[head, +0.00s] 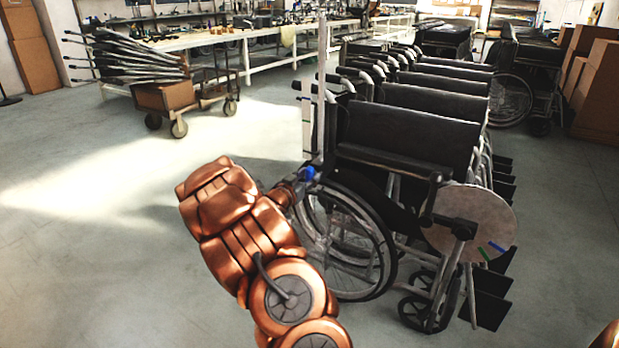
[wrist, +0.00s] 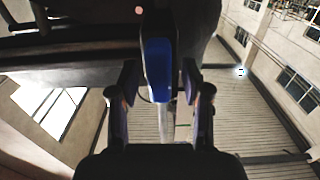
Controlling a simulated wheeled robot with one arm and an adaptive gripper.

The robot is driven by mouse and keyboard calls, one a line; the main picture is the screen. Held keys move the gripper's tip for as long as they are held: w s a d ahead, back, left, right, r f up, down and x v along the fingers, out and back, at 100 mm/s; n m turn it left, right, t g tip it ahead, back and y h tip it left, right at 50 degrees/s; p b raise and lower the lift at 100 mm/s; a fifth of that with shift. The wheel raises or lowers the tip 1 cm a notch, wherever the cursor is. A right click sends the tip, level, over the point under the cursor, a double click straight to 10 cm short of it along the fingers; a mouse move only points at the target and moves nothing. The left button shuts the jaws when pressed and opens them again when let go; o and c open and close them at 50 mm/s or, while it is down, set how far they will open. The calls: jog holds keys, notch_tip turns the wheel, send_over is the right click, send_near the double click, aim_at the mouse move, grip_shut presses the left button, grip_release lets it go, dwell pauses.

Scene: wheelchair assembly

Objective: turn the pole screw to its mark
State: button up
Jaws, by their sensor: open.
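The pole screw (head: 308,173) is a small blue knob at the foot of a pale upright pole (head: 322,80), beside the nearest wheelchair (head: 400,150). In the wrist view the blue screw (wrist: 158,70) is an upright blue shape with a pale piece below it. My gripper (head: 298,183) is at the screw in the head view. In the wrist view my gripper (wrist: 159,78) is open, with one finger on each side of the screw and visible gaps. I cannot make out a mark on the screw.
A round pale disc (head: 470,222) with blue and green strips is at the wheelchair's right. More wheelchairs (head: 430,85) stand in a row behind. A cart (head: 180,95) with poles and a long workbench (head: 270,45) are at the back. The floor at the left is clear.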

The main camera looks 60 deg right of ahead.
jog(key=shift+d, duration=0.15)
jog(key=shift+c, duration=0.4)
grip_shut()
